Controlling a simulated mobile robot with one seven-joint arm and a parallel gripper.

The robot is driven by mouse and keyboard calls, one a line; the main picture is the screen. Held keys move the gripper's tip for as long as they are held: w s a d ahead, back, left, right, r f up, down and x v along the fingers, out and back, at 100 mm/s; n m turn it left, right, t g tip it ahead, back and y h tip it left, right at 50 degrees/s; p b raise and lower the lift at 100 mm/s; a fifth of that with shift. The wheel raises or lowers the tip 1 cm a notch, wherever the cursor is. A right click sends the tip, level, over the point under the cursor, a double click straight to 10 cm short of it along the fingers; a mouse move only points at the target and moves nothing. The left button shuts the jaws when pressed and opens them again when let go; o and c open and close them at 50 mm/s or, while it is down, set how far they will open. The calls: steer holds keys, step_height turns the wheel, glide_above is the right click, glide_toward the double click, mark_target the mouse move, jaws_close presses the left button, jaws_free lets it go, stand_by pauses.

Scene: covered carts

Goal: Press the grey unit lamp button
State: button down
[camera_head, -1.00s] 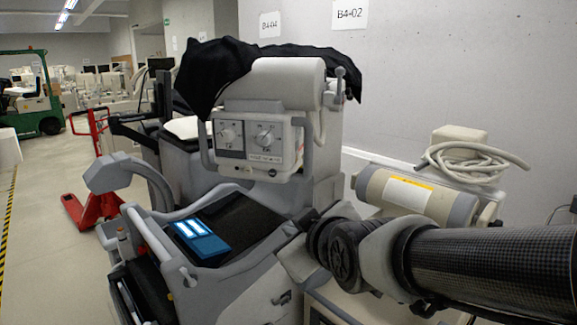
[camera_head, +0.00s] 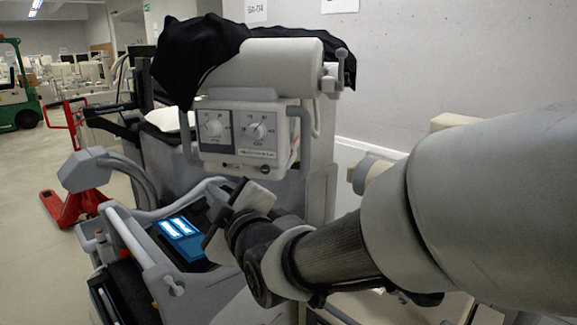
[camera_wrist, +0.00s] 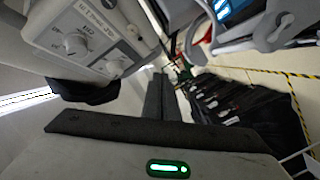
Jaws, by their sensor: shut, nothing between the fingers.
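The grey unit (camera_head: 243,150) is a box with two round dials on its front, set below a pale roller on a large covered cart. A row of small controls (camera_head: 265,168) runs along its lower front edge; I cannot tell which is the lamp button. In the wrist view my gripper's dark fingers (camera_wrist: 160,82) are together and empty, beside the unit's face.
A black cloth (camera_head: 195,60) drapes over the cart's top. A blue lit screen (camera_head: 180,228) sits on the cart's lower deck, left of my arm. A red pallet truck (camera_head: 75,190) stands at the left. A pale wall is behind on the right.

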glide_toward(234, 176)
steer(key=a+r, duration=0.2)
steer(key=a, duration=0.2)
steer(key=shift+w+b, duration=0.3)
steer(key=shift+w, duration=0.85)
steer(key=shift+w, duration=0.1)
stand_by(0.9)
steer(key=shift+w+b, duration=0.3)
steer(key=shift+b, duration=0.05)
steer(key=shift+w+d, duration=0.15)
steer(key=shift+w, duration=0.3)
stand_by(0.5)
steer(key=shift+s+b, duration=0.1)
steer(key=shift+b, duration=0.2)
steer(key=shift+s+b, duration=0.55)
steer(key=shift+s, duration=0.2)
steer(key=shift+s+a, duration=0.1)
steer(key=shift+a, duration=0.1)
